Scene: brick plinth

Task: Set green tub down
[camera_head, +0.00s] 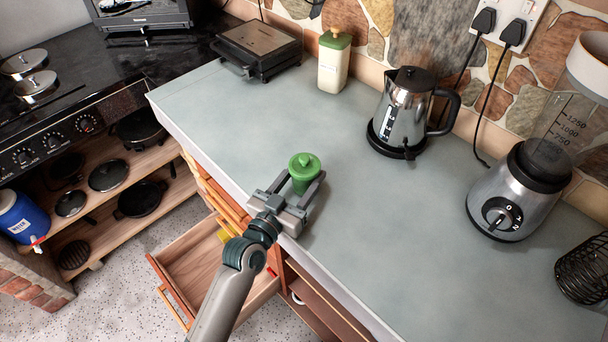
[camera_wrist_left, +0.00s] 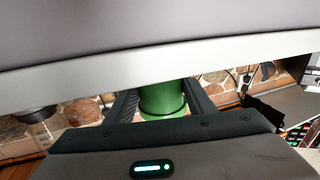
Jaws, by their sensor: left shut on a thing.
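The green tub (camera_head: 304,166), with a round lid and knob, is upright over the front edge area of the grey-green counter (camera_head: 240,125). My left gripper (camera_head: 302,182) is shut on the tub, with one finger on each side of its body. In the left wrist view the tub's green side (camera_wrist_left: 162,98) shows between the two dark fingers; its upper part is hidden by a grey surface across the top. I cannot tell whether the tub's base touches the counter. My right gripper is not in view.
A steel kettle (camera_head: 401,112), a blender (camera_head: 516,195), a cream jar with green lid (camera_head: 333,62) and a grill (camera_head: 258,45) stand along the back and right. A wire holder (camera_head: 582,268) is far right. The counter around the tub is clear. A drawer (camera_head: 190,268) hangs open below.

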